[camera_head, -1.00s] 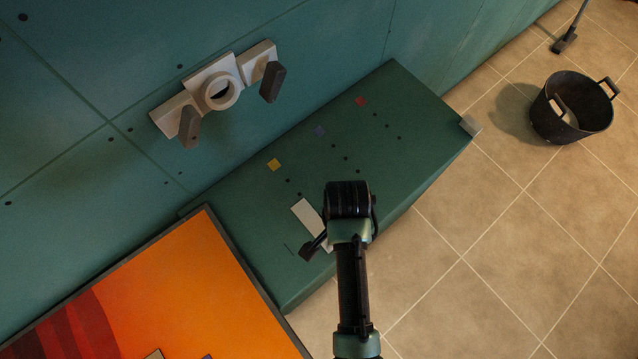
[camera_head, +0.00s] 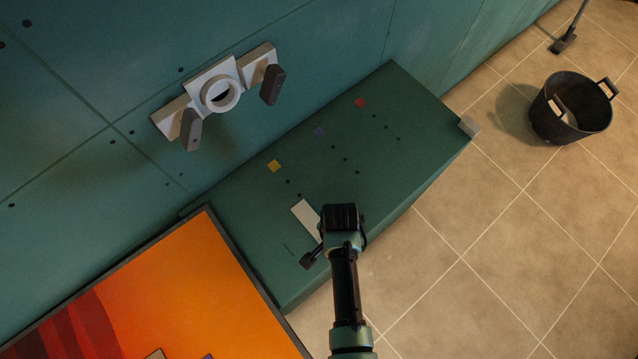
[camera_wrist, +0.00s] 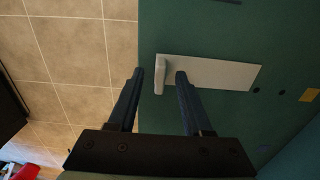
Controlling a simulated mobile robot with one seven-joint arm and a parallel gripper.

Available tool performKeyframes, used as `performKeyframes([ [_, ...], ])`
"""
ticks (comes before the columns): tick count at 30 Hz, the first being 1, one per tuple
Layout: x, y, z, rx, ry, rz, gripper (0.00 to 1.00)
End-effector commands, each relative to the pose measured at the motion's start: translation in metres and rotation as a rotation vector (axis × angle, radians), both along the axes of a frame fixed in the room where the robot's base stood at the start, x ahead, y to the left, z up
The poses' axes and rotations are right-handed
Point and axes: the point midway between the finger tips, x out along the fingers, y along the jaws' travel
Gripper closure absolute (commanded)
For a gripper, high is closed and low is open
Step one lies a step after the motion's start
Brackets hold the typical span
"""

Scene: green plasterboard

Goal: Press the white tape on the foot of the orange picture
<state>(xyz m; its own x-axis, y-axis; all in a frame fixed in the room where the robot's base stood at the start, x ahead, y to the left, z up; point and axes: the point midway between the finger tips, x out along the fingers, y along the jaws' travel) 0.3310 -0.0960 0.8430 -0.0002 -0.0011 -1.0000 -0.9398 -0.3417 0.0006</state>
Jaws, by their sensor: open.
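The orange picture (camera_head: 185,285), in a dark frame, fills the lower left of the head view; its lower part is cut off. A white flat strip (camera_head: 305,218) lies on the green board beside the picture; I cannot tell if it is the tape. In the wrist view the strip (camera_wrist: 225,74) has a raised pale end piece (camera_wrist: 160,76). My gripper (camera_wrist: 158,74) is open, its fingertips on either side of that end piece in the picture; contact cannot be told. In the head view my gripper (camera_head: 341,217) covers part of the strip and its fingers are hidden.
The green board (camera_head: 370,150) bears yellow (camera_head: 274,166), blue (camera_head: 319,131) and red (camera_head: 360,103) squares and dark dots. A white fixture with a ring (camera_head: 221,94) is on the green wall. A black bucket (camera_head: 545,122) stands right on open tiled floor (camera_head: 500,250).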

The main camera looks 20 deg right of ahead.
Motion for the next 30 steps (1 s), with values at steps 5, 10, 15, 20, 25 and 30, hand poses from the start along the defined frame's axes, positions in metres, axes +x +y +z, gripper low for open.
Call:
performKeyframes([
  [5, 0.0002, 0.0, 0.0004, 0.0, 0.0, 0.0, 0.64],
  [10, 0.0001, 0.0, 0.0005, 0.0, 0.0, 0.0, 0.95],
  [15, 0.0001, 0.0, 0.0005, 0.0, 0.0, 0.0, 1.0],
  [20, 0.0001, 0.0, 0.0005, 0.0, 0.0, 0.0, 1.0],
  [25, 0.0001, 0.0, 0.0005, 0.0, 0.0, 0.0, 1.0],
  [30, 0.0001, 0.0, 0.0006, 0.0, -0.001, 0.0, 1.0],
])
